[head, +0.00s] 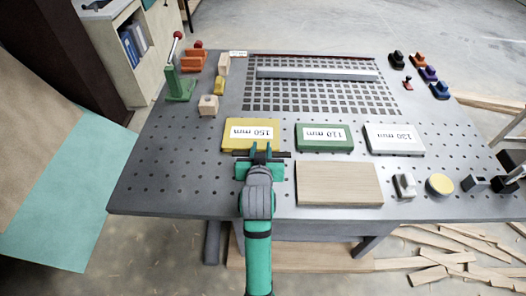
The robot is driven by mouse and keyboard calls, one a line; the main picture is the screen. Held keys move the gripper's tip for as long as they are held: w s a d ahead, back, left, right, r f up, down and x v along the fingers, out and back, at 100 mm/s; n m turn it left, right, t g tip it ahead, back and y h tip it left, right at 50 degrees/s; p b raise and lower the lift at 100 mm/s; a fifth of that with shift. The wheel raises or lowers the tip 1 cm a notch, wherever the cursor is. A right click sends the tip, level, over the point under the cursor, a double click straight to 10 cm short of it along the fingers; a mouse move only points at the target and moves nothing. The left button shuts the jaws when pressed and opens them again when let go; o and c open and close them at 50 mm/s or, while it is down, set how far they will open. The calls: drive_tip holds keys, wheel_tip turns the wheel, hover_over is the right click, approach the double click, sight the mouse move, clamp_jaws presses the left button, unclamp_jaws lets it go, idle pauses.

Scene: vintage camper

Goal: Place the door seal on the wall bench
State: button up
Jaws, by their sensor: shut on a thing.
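My gripper (261,153), green and grey, is over the front of the grey perforated table, just in front of the yellow "150 mm" block. It is shut on a thin dark strip (281,154), which sticks out a little on both sides of the fingers. The strip may be the door seal; its middle is hidden by the gripper. I cannot tell whether it touches the table or the yellow block. No bench against a wall can be clearly made out; a pale cabinet (108,48) with blue folders stands at the upper left.
The perforated table (160,190) holds yellow (251,133), green (324,137) and white (395,138) labelled blocks, a wooden board (339,183), a grey bar (318,73) and several small tools and knobs along its sides. Wood scraps (450,250) litter the floor at lower right.

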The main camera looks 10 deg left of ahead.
drive_tip(key=shift+w+f, duration=0.15)
drive_tip(key=shift+f, duration=1.55)
drive_tip(key=shift+f, duration=0.15)
drive_tip(key=o, duration=1)
drive_tip(key=shift+w, duration=0.1)
